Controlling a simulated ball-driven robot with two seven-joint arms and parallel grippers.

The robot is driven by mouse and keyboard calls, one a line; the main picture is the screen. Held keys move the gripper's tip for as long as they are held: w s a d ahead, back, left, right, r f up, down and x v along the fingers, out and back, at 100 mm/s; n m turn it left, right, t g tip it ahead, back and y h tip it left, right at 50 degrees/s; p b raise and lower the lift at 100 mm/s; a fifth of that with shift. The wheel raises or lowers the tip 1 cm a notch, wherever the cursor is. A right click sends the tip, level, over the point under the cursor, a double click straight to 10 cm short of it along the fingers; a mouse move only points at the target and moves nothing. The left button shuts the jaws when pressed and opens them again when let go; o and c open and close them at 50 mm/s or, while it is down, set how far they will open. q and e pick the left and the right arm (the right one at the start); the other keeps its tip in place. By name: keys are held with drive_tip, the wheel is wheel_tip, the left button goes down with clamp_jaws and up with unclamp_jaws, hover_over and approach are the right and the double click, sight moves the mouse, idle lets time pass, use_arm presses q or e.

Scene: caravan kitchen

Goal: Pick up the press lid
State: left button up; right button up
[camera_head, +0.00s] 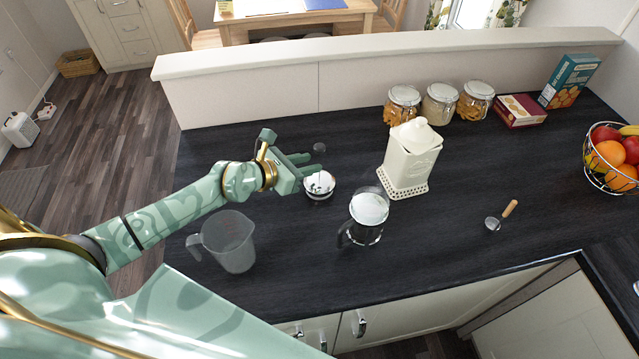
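The press lid (319,187) is a round, shiny, whitish cap lying on the dark counter, with a small dark knob (319,147) showing above it. My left gripper (313,162) reaches in from the left, with its green fingers between knob and cap in the picture. The fingers look apart, with a narrow gap. I cannot tell whether they touch the lid's stem, which is mostly hidden. The glass press (367,232) stands to the right of the lid, with something white at its top and a dark handle. My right gripper is out of view.
A clear measuring jug (233,245) stands near the front left, below my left arm. A cream canister (411,160) stands behind the press. Several jars (439,104), boxes (568,82), a fruit basket (610,160) and a scoop (500,216) are farther right.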

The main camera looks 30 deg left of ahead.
sight(319, 178)
use_arm(q)
drive_tip(key=x, duration=0.2)
drive_tip(key=b+x, duration=0.1)
drive_tip(key=x, duration=0.1)
drive_tip(key=shift+d+f, duration=0.25)
drive_tip(key=shift+f, duration=0.2)
drive_tip(key=shift+s, duration=0.1)
clamp_jaws()
drive_tip(key=shift+r, duration=0.1)
